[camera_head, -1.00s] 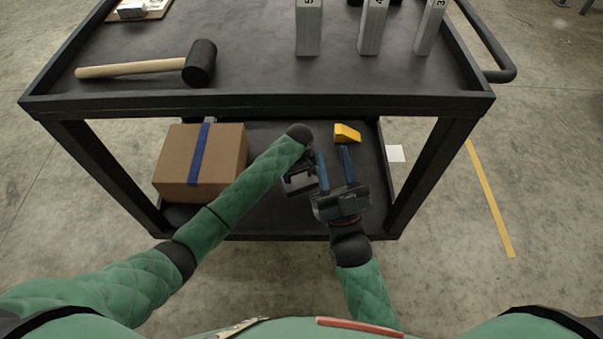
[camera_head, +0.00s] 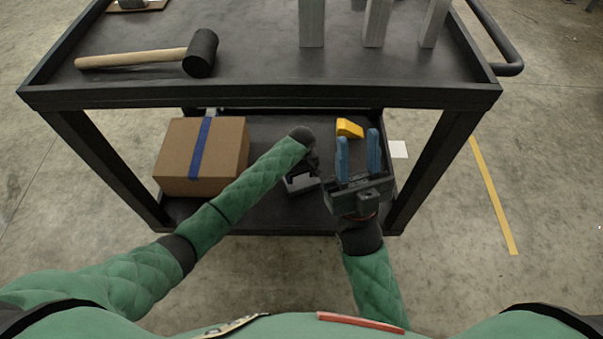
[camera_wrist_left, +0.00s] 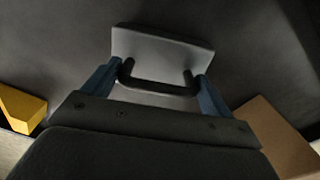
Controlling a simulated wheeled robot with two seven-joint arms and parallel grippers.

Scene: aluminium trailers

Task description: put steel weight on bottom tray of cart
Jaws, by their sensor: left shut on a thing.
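The steel weight (camera_wrist_left: 160,48) is a grey block with a black handle (camera_wrist_left: 158,84) in the left wrist view. The blue fingers of my left gripper (camera_wrist_left: 158,88) are shut on its handle, one at each end. In the head view my left gripper (camera_head: 304,180) is over the cart's bottom tray (camera_head: 270,213), between the cardboard box and my right gripper. The weight is hard to make out there. I cannot tell whether it touches the tray. My right gripper (camera_head: 358,158) is open and empty, its blue fingers apart, at the right part of the bottom tray.
A cardboard box (camera_head: 178,160) with a blue strap sits on the tray's left. A yellow wedge-like thing (camera_head: 349,128) lies behind my right gripper. The top tray (camera_head: 260,75) overhangs, holding a mallet (camera_head: 201,54) and several grey blocks (camera_head: 311,22). Dark posts stand at both sides.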

